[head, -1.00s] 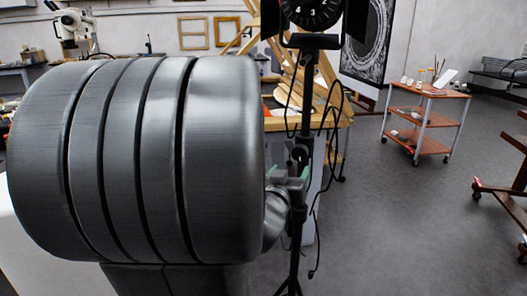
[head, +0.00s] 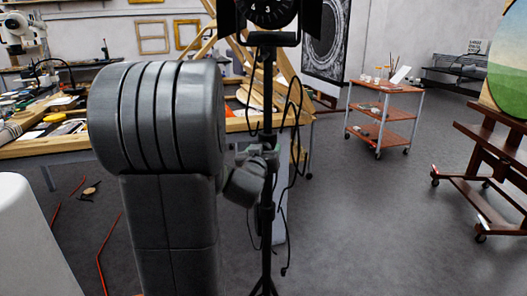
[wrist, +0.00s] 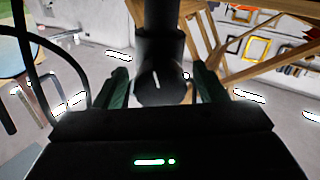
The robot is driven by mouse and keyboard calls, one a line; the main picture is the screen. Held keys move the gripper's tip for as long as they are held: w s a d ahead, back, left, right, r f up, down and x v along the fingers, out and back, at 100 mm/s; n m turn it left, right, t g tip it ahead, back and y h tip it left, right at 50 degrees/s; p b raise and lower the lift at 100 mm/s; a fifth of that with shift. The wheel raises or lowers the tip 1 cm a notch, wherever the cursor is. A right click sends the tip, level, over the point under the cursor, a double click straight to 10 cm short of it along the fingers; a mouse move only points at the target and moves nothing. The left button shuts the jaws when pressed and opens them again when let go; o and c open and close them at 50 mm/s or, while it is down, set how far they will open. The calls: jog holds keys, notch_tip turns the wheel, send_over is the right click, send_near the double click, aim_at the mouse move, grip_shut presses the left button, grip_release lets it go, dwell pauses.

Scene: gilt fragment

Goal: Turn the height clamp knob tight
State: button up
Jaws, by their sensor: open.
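The height clamp knob (wrist: 156,88) is a dark round shape with a pale line mark, on the dark stand pole (wrist: 160,20) in the wrist view. My gripper (wrist: 160,72) is open, with one green-grey finger on each side of the knob. A gap seems to show on both sides, but contact is hard to judge. In the head view the black light stand (head: 267,120) is upright and carries a lamp (head: 268,12) marked with numbers. My gripper is at the pole there, partly hidden by my arm, and the knob cannot be made out.
Black cables (head: 293,130) hang beside the pole. A cluttered wooden workbench (head: 45,146) stands at the left. A red-shelved trolley (head: 384,112) and a dark red easel (head: 490,170) stand at the right. The floor between stand and easel is clear.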

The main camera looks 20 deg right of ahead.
jog(key=c, duration=1)
jog(key=m+b, duration=0.3)
jog(key=shift+f, duration=0.15)
jog(key=m+b, duration=0.2)
jog(key=shift+m, duration=0.4)
jog(key=m+b, duration=0.2)
jog(key=m, duration=0.2)
jog(key=shift+m+b, duration=0.7)
jog(key=shift+m, duration=0.7)
